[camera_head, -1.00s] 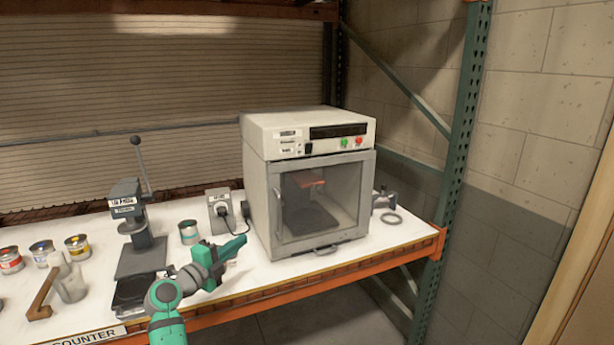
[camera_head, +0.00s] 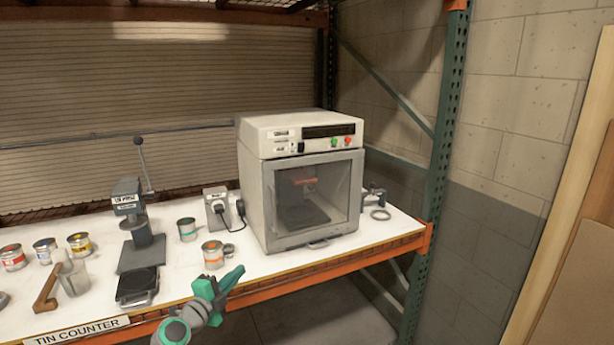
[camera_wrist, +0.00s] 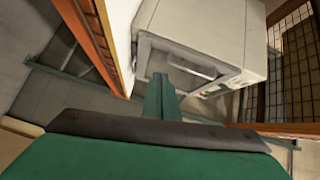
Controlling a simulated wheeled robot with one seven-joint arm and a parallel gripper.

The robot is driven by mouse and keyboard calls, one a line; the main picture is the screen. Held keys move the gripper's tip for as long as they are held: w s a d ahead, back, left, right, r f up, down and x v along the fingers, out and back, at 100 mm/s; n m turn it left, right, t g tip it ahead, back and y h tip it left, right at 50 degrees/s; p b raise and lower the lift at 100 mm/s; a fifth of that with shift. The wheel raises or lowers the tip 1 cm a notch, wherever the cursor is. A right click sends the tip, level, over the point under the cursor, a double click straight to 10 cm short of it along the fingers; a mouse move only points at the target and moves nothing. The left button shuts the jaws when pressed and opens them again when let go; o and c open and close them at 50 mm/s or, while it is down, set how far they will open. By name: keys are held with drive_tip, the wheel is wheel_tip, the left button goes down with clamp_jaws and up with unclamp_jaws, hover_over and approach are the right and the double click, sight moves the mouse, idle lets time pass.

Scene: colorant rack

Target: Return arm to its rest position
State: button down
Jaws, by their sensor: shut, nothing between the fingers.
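My gripper (camera_head: 232,279) is shut and empty, with green fingers. In the head view it is low in the picture, at the front edge of the counter, below a small tin with an orange label (camera_head: 213,254). In the wrist view the closed fingers (camera_wrist: 161,97) point toward the grey-white machine. My arm comes up from the bottom of the head view, and most of it is out of the picture.
The boxy machine (camera_head: 303,140) with a closed glass door stands right of my gripper. A press (camera_head: 131,222), several tins and a jug (camera_head: 73,279) stand left. The orange shelf beam (camera_head: 331,265) runs along the front. A green post (camera_head: 440,160) stands right.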

drive_tip(key=s+d+f+n+y, duration=0.2)
drive_tip(key=s+d+f+n, duration=0.3)
drive_tip(key=f, duration=0.4)
drive_tip(key=s+d+f+n+g+y, duration=0.1)
drive_tip(key=s+d+f+n, duration=0.15)
drive_tip(key=s+f, duration=0.55)
drive_tip(key=s+d+f+n+y, duration=0.2)
drive_tip(key=s+d+f+n, duration=0.3)
drive_tip(key=f, duration=0.5)
drive_tip(key=s+d+f+n+y, duration=0.1)
drive_tip(key=s+d+f+n, duration=0.15)
drive_tip(key=s, duration=1.15)
drive_tip(key=s+d+f+n+y, duration=0.1)
drive_tip(key=s+d+n+y, duration=0.15)
drive_tip(key=s, duration=1.15)
drive_tip(key=s+d+r+n+h, duration=0.1)
drive_tip(key=s+d+r+n, duration=0.2)
drive_tip(key=s+r, duration=1)
drive_tip(key=s, duration=0.3)
drive_tip(key=shift+s+r+h, duration=0.25)
drive_tip(key=shift+s+h, duration=0.05)
drive_tip(key=shift+h, duration=0.05)
